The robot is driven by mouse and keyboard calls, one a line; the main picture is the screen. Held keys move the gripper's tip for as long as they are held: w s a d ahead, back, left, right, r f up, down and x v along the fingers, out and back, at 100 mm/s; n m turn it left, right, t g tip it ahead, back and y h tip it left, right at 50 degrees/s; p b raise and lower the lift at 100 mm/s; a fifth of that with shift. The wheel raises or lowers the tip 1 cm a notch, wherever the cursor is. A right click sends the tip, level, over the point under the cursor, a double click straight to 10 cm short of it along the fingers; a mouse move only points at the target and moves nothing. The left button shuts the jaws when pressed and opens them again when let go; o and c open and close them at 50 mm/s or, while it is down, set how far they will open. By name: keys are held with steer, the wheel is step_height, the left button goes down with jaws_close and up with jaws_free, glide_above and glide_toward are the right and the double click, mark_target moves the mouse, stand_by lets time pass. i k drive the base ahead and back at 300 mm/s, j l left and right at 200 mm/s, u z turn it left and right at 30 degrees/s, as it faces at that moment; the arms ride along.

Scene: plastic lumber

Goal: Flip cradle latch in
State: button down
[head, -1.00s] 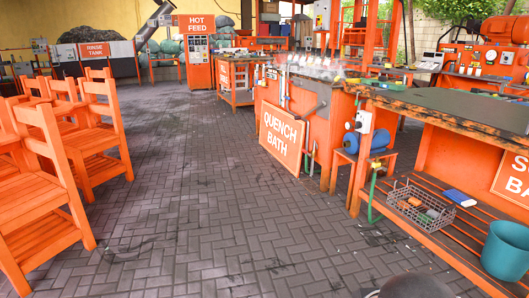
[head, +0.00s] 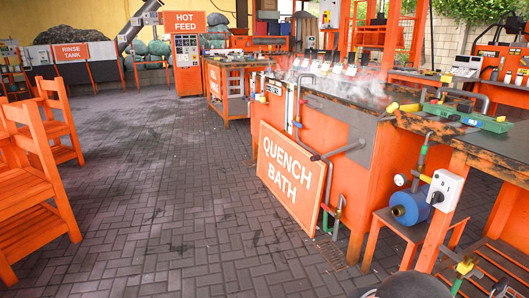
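I cannot make out a cradle latch in the head view. The orange quench bath (head: 345,190) stands right of centre, with steam over its dark top. A white-lettered QUENCH BATH sign (head: 290,176) leans at its near left side. Small yellow and grey fittings (head: 408,107) sit on the bath's right end. My gripper is not in view.
Orange chairs (head: 52,125) stand at the left. A HOT FEED cabinet (head: 187,65) and a RINSE TANK sign (head: 70,52) are at the back. A blue motor (head: 408,207) sits on a low stand at the right. The brick floor (head: 150,200) between is clear.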

mark_target(317, 104)
steer(key=i+z, duration=0.15)
steer(key=i, duration=0.4)
steer(key=i+j+z, duration=0.15)
steer(key=i, duration=0.35)
steer(key=i+j+z, duration=0.15)
steer(key=i, duration=0.4)
steer(key=i+j+z, duration=0.15)
steer(key=i+j, duration=0.15)
steer(key=i, duration=0.2)
steer(key=i+j+z, duration=0.3)
steer(key=i, duration=0.2)
